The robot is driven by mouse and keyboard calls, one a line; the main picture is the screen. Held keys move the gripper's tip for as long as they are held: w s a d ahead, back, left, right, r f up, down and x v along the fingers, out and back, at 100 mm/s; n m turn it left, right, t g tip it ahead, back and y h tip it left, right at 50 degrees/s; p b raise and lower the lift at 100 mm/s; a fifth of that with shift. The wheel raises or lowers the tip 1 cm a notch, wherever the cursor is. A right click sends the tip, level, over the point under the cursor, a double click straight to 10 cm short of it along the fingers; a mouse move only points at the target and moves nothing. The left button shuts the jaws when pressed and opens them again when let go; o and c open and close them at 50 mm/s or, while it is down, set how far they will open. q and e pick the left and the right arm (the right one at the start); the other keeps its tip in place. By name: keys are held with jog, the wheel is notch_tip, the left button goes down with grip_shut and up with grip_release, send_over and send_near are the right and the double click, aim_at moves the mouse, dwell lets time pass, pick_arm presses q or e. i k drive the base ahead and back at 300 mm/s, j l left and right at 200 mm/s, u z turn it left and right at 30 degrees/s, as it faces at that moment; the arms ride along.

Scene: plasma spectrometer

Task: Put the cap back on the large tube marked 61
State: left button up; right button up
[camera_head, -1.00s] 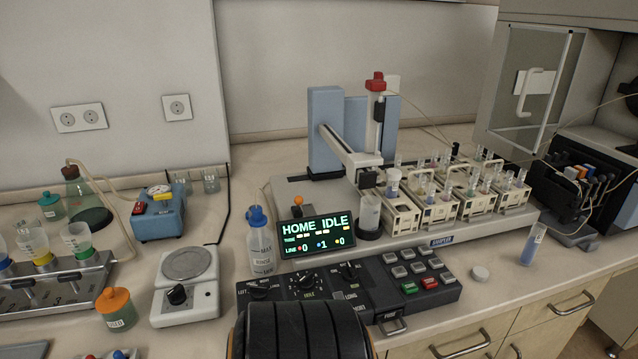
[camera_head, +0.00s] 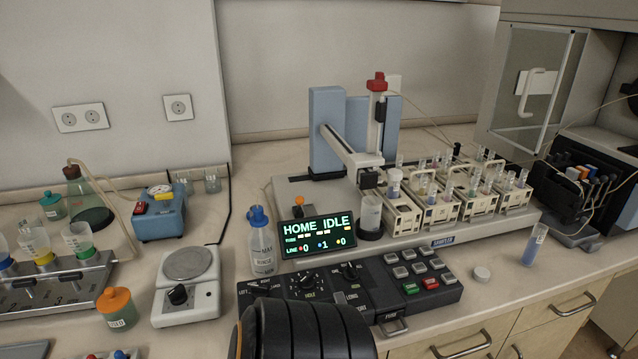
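A large clear tube (camera_head: 534,245) with blue liquid in its lower part stands on the bench at the right, in front of the sampler. Its top looks open, and its marking is too small to read. A round white cap (camera_head: 482,273) lies on the bench to the left of this tube, apart from it. Neither of my grippers shows. Only a black ribbed part of my own body shows at the bottom centre.
The sampler holds racks (camera_head: 443,214) with several small tubes behind the cap. A keypad console (camera_head: 372,283) with a lit display (camera_head: 318,238) lies left of the cap. The bench around cap and tube is clear; its front edge with drawers is close.

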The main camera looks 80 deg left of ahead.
aim_at(540, 230)
jog(key=u, duration=1.35)
